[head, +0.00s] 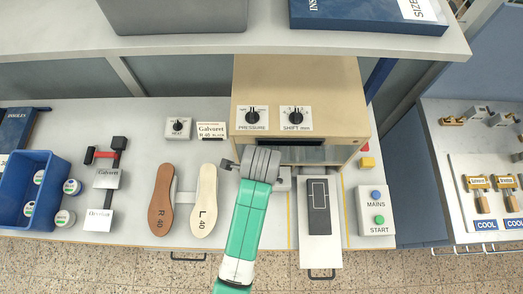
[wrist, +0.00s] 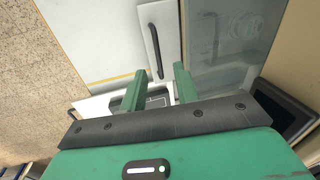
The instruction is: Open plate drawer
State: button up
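My gripper (wrist: 159,84) is open, with its two green fingers apart and nothing seen between them. In the wrist view a white panel with a dark bar handle (wrist: 155,48) lies just beyond the fingertips, apart from them as far as I can see. I cannot tell for certain that this is the plate drawer. In the head view my gripper's wrist end is in front of the wooden press (head: 300,75), and the fingers are hidden.
A white slide with a dark plate (head: 319,207) sticks out of the press, right of my arm. The button box (head: 376,211) is further right. Two insoles (head: 203,200) lie left of my gripper. A blue bin (head: 30,190) stands far left.

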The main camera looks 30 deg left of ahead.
jog(key=shift+m, duration=0.4)
jog(key=x, duration=0.5)
jog(key=d+x, duration=0.1)
jog(key=x, duration=0.1)
jog(key=shift+f+b, duration=0.4)
jog(key=shift+c, duration=0.4)
grip_shut()
